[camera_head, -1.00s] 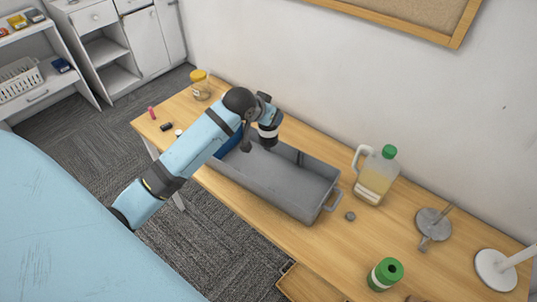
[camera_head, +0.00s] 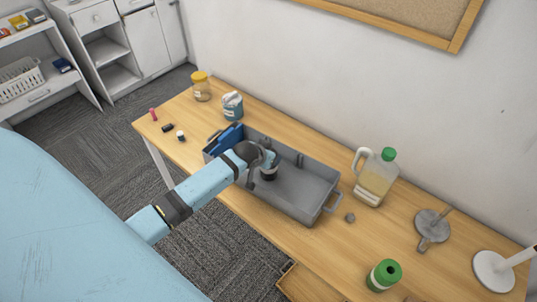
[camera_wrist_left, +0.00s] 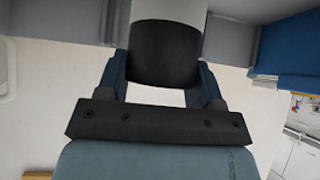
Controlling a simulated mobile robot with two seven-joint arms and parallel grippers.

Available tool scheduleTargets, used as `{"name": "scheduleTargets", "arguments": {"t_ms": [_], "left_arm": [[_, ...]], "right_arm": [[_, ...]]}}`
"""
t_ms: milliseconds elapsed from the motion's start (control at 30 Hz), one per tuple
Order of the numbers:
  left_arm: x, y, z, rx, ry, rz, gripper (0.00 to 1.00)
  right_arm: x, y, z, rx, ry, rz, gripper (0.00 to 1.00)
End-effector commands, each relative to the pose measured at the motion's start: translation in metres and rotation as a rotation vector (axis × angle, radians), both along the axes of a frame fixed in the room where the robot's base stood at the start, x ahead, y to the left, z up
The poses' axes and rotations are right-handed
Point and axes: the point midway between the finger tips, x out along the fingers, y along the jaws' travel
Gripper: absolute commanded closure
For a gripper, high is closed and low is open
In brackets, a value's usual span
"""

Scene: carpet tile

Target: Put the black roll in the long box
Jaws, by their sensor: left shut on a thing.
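The black roll (camera_head: 268,174), black with a white band, is held low within the long grey box (camera_head: 305,187). My left gripper (camera_head: 268,160) reaches into the box from the front and is shut on the roll. In the left wrist view the roll (camera_wrist_left: 165,55) sits between the two fingers (camera_wrist_left: 160,85), with its white part at the top of the picture. I cannot tell whether the roll touches the box floor. The arm hides part of the box's front wall. My right gripper is not in view.
A blue item (camera_head: 226,139) lies in the box's left end. A wipes tub (camera_head: 232,106) and yellow-lidded jar (camera_head: 201,87) stand behind left. The front-right table is partly clear.

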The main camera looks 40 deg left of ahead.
Motion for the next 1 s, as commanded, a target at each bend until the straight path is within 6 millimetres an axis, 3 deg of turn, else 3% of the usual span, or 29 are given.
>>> {"name": "scheduleTargets", "arguments": {"t_ms": [300,333,433,767,1000], "left_arm": [[0.000,0.000,-0.002,0.000,-0.001,0.000,0.81],[0.000,0.000,-0.003,0.000,-0.001,0.000,0.37],[0.000,0.000,-0.002,0.000,-0.001,0.000,0.14],[0.000,0.000,0.001,0.001,-0.002,-0.001,0.14],[-0.027,-0.001,0.026,0.001,-0.002,-0.002,0.14]], "right_arm": [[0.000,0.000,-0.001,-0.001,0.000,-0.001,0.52],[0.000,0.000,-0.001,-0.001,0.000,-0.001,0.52],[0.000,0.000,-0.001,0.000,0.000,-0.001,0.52],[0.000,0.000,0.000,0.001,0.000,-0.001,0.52],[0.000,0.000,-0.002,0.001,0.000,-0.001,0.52]]}}
